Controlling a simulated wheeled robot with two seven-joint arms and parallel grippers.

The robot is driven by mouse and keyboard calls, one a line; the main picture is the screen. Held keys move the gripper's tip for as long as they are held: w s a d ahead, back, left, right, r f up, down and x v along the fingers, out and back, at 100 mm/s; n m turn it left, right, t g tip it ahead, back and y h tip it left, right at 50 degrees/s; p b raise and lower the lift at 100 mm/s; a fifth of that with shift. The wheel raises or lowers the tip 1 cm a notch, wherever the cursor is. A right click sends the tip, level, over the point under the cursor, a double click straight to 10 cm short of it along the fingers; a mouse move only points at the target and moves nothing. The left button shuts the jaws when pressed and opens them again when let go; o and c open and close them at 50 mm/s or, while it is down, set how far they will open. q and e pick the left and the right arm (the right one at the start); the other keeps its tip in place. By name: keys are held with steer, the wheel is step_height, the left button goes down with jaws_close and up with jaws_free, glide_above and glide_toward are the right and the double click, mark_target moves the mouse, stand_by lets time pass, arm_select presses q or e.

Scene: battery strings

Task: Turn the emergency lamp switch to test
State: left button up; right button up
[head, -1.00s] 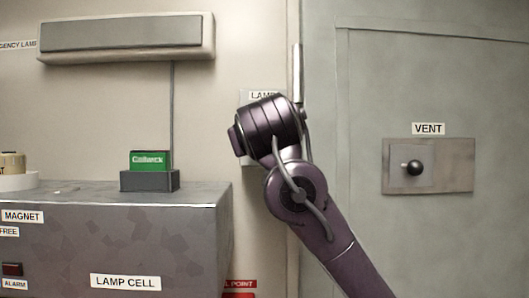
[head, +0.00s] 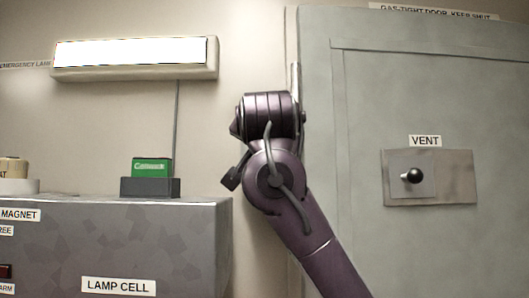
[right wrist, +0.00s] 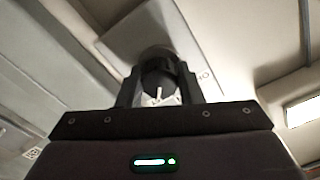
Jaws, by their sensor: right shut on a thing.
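The emergency lamp (head: 135,55) on the wall at upper left glows bright white. Its lit face also shows at the right edge of the right wrist view (right wrist: 303,110). In the right wrist view my right gripper (right wrist: 160,92) is shut on the dark round switch knob (right wrist: 157,78), which has a white pointer mark. A finger stands on each side of the knob. Behind it is the pale switch plate (right wrist: 140,27) with partly hidden lettering at its right. In the head view my right arm hides the switch and the gripper's fingers. My left gripper is not in view.
A grey cabinet labelled LAMP CELL (head: 119,287) stands at lower left, with a green battery (head: 152,167) in a dark holder on top. The grey gas-tight door (head: 440,90) at right carries a VENT plate with a black knob (head: 412,176).

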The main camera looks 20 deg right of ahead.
steer(key=shift+m, duration=0.6)
steer(key=o, duration=1)
steer(key=shift+w, duration=0.15)
steer(key=shift+c, duration=0.2)
steer(key=b+v, duration=0.4)
steer(key=v, duration=0.3)
steer(key=shift+s, duration=0.4)
